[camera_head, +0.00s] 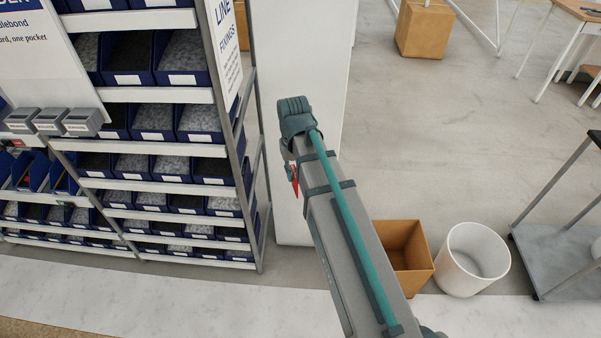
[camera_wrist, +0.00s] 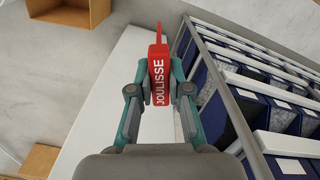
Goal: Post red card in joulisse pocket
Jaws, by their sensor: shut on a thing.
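The red card (camera_wrist: 159,78) stands upright between the fingers in the wrist view, with JOULISSE in white letters on its near face and a thinner red part rising beyond. My gripper (camera_wrist: 159,92) is shut on it, one finger on each side. In the head view only a small red part of the card (camera_head: 294,181) shows beside my arm, and the fingers are mostly hidden. Several grey pockets (camera_head: 50,121) sit in a row at the far left, under a white sign board. No pocket name is legible, so I cannot tell which is joulisse.
A rack of blue bins (camera_head: 152,168) stands between the pockets and my arm. A white panel (camera_head: 298,210) is just behind the card. A cardboard box (camera_head: 428,262), a white bin (camera_head: 474,258) and a grey cart (camera_head: 560,250) stand at the right.

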